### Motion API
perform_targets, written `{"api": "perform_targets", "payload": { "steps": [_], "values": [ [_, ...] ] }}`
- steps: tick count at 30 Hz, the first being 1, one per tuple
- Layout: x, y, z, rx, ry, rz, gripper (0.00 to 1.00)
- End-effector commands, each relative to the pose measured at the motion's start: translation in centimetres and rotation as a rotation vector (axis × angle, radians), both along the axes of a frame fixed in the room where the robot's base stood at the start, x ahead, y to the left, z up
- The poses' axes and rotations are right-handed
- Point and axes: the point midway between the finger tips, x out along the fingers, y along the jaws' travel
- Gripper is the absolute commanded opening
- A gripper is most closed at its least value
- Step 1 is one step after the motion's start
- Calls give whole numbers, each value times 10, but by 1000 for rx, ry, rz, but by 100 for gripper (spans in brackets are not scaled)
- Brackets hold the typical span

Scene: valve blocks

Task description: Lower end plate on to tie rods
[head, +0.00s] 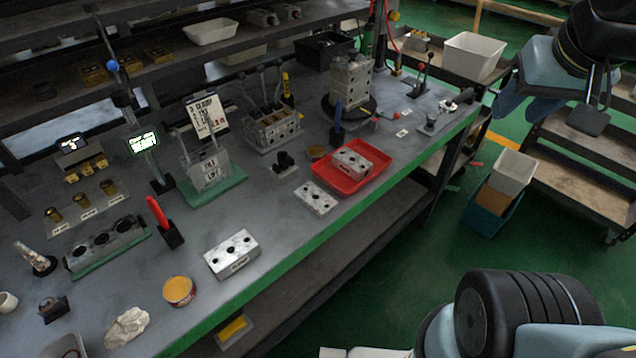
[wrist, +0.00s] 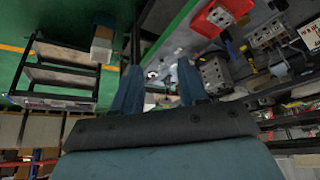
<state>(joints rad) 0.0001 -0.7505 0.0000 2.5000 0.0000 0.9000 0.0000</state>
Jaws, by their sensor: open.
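My gripper (wrist: 158,78) is open, its two blue fingers apart with nothing between them. It is raised to the right of the bench, away from the valve blocks. A stack of grey metal blocks (head: 351,80) stands on a dark round base at the far end of the bench; it also shows in the wrist view (wrist: 214,74). I cannot make out tie rods on it. A grey block with dark holes (head: 359,158) lies in a red tray (head: 329,179). A flat plate with holes (head: 316,198) lies beside the tray. I cannot tell which piece is the end plate.
Another grey block (head: 231,255) lies near the bench's green front edge, by an orange-topped can (head: 179,290). A red-handled tool (head: 160,214) and a card stand (head: 207,117) rise from the bench. A trolley (head: 580,165) and bins stand right. Green floor lies between.

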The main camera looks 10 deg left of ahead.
Motion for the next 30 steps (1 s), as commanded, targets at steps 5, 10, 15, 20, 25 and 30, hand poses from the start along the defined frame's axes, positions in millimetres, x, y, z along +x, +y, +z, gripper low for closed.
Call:
{"api": "perform_targets", "payload": {
  "steps": [5, 10, 15, 20, 25, 30],
  "values": [
    [2, 1, 0, -1, 3, 5, 53],
    [18, 13, -4, -21, 36, 49, 69],
    [49, 43, -17, -60, 99, 147, 86],
    [76, 77, -35, -98, 160, 254, 92],
    [100, 119, -60, -133, 223, 371, 92],
    [117, 165, -90, -163, 285, 491, 92]
  ]
}}
